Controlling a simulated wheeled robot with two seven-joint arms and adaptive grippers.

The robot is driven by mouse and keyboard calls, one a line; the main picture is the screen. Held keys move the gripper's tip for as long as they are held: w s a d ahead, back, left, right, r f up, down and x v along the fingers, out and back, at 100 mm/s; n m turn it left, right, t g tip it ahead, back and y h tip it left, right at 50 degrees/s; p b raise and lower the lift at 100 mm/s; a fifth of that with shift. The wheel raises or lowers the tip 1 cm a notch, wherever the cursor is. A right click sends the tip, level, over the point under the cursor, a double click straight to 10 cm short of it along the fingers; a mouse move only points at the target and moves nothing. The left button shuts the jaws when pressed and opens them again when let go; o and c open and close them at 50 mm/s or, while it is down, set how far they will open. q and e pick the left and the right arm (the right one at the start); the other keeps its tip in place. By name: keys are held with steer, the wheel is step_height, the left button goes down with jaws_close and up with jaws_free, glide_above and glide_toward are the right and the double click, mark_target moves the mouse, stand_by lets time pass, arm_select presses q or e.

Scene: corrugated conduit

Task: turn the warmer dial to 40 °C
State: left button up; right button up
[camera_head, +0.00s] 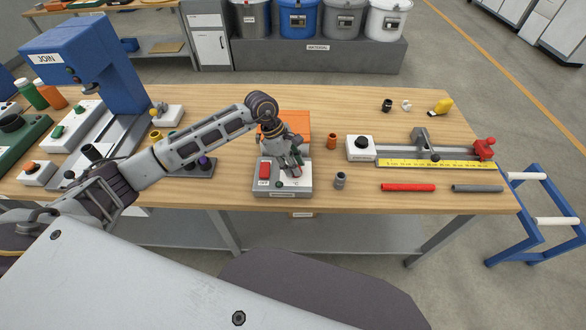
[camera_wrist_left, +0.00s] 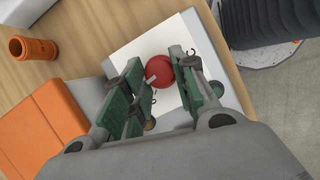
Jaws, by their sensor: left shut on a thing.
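The fingers hide part of the dial and scale, so I cannot read the setting. My right gripper is out of view.
An orange block (camera_head: 288,122) stands behind the warmer, and an orange tube (camera_head: 332,141) beside it. A grey fitting (camera_head: 340,180) stands close at right. A ruler jig (camera_head: 437,163) and red conduit (camera_head: 408,187) lie further right. The blue JOIN press (camera_head: 85,60) is at left.

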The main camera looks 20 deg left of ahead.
arm_select(q)
steer(key=shift+m, duration=0.3)
steer(key=shift+b, duration=0.3)
steer(key=o, duration=0.8)
steer(key=shift+o, duration=1.2)
steer(key=shift+w+a+r, duration=0.1)
steer(key=shift+a+r, duration=0.1)
steer(key=shift+r, duration=0.3)
steer(key=v, duration=1.1)
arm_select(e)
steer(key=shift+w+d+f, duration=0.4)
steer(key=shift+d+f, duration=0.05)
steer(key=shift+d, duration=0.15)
